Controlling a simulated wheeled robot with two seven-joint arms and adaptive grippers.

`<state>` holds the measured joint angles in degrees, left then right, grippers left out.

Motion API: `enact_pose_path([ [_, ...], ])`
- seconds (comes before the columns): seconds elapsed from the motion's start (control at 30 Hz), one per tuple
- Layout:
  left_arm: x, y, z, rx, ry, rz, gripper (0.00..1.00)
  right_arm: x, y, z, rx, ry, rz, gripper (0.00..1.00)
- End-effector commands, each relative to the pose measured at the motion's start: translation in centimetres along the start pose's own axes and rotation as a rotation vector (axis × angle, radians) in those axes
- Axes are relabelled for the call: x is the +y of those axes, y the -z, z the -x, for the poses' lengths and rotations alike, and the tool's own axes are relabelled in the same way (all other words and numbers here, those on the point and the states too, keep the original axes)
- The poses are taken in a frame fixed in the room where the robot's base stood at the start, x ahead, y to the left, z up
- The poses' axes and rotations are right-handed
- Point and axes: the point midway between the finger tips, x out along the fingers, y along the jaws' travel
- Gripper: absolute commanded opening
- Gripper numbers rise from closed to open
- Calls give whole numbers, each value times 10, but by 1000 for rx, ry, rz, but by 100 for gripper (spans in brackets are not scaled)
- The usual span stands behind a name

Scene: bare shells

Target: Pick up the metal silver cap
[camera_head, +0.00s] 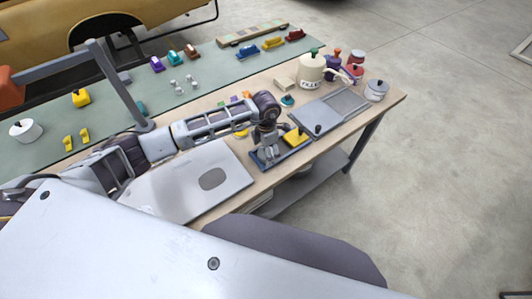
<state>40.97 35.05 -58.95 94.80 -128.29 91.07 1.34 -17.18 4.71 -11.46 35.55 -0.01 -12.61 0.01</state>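My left gripper (268,153) points down over a blue-edged tray (284,158) at the front edge of the wooden table. Its fingers are small and dark here, so I cannot tell whether they are open or shut, or whether anything is between them. I cannot single out the silver cap with certainty. A grey metallic pot with a lid (376,91) stands at the table's right end. Several small silver pieces (177,87) stand on the green surface farther left. My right gripper is not in view.
A yellow block (296,137) lies right of my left gripper. A grey tray (345,101) and a cream labelled pot (311,72) are farther right. A grey post (120,85) rises at the left. Coloured toy-like pieces line the green surface (215,62). Floor right of the table is clear.

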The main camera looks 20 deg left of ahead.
Motion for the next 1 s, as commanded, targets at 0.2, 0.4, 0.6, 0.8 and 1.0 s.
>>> enact_pose_path([
  [0.2, 0, 0, -8, 0, -1, 1, 87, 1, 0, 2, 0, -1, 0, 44],
  [0.4, 0, 0, -8, 0, -1, 0, 87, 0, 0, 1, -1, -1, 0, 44],
  [0.6, 0, 0, -8, 0, -1, 0, 84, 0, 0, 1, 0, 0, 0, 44],
  [0.8, 0, 0, -8, 0, -1, 0, 58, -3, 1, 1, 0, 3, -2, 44],
  [1.0, 0, 0, -7, 0, -1, 0, 35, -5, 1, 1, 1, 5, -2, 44],
])
